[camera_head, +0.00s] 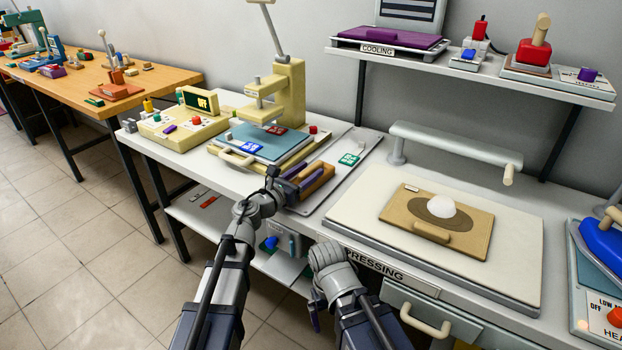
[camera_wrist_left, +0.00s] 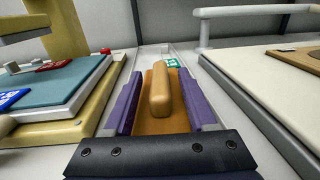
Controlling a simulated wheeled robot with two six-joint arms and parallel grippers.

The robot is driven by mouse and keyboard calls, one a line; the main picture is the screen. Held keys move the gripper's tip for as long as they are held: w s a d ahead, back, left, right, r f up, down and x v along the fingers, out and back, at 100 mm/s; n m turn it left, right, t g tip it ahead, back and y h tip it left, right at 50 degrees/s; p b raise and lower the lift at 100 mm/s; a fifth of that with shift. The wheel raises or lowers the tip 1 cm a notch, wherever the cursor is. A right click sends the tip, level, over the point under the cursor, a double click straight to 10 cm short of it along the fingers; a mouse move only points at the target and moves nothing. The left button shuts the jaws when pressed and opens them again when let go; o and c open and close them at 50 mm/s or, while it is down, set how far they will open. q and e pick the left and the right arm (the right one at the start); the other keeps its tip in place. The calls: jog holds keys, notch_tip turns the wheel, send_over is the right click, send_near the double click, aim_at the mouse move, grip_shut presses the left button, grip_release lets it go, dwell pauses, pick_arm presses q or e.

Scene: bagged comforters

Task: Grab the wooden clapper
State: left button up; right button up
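The wooden clapper (camera_wrist_left: 160,92) is an orange-brown block with a lighter rounded bar on top. In the head view it shows (camera_head: 318,181) on the white worktop, right of the teal-plated press. My left gripper (camera_wrist_left: 160,76) is open, with its purple fingers on either side of the clapper; whether they touch it cannot be told. In the head view the left gripper (camera_head: 300,180) partly hides the clapper. My right gripper (camera_head: 316,318) hangs low in front of the table edge, seen mostly from behind, and its opening is hidden.
The beige press with a teal plate (camera_head: 265,143) stands close on the left. A green-and-white tag (camera_head: 349,159) lies beyond the clapper. On the right, a pale pressing board (camera_head: 365,215) bears a brown board (camera_head: 470,205) with a white dome. A shelf (camera_head: 400,52) runs above.

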pick_arm(q)
grip_shut()
dwell(1.2)
